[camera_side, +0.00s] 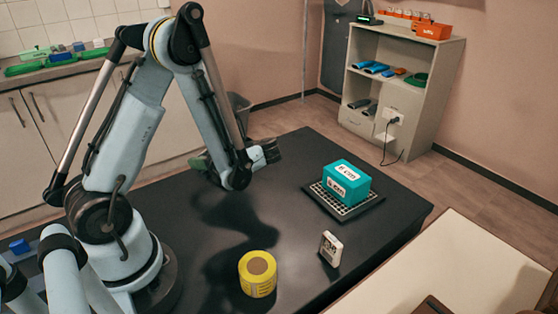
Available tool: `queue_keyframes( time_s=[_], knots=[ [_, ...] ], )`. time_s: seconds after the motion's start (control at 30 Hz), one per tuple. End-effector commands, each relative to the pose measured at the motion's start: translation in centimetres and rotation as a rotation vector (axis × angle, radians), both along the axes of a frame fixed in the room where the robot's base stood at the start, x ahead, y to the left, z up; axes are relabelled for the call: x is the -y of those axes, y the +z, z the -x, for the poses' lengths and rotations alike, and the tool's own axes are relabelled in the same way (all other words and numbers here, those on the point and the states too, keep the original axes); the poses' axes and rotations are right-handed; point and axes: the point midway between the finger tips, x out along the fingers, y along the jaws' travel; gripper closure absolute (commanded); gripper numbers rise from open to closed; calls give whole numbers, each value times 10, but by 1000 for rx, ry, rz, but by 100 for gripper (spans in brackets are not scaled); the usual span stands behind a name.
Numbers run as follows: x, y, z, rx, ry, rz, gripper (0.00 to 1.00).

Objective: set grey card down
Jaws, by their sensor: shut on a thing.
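My gripper (268,151) is above the far part of the black table, at the end of my bent arm. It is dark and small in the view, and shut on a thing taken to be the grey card. The card's outline cannot be made out clearly there. A dull grey-green piece (200,164) shows just left of my wrist, partly hidden by the arm; I cannot tell whether it is part of the card. The gripper is clear of the tabletop.
The black table (300,160) has free room in its middle. A teal labelled box (346,181) rests on a dark gridded tray (350,210) at right. A small white block (331,249) stands near the front edge, with a yellow roll (257,274) to its left.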

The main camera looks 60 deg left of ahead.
Motion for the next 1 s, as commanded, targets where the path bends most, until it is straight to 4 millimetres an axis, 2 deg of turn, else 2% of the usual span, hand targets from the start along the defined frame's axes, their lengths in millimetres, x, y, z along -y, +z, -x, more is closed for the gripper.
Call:
queue_keyframes(
  time_s=[0.13,0.17,0.3,0.6,1.0],
  knots=[
    [0,0,0,0,0,0,57],
    [0,0,0,0,0,0,19],
    [0,0,0,0,0,0,0],
    [5,2,-3,0,-3,0,0],
    [54,24,-23,0,-3,0,0]
  ],
)
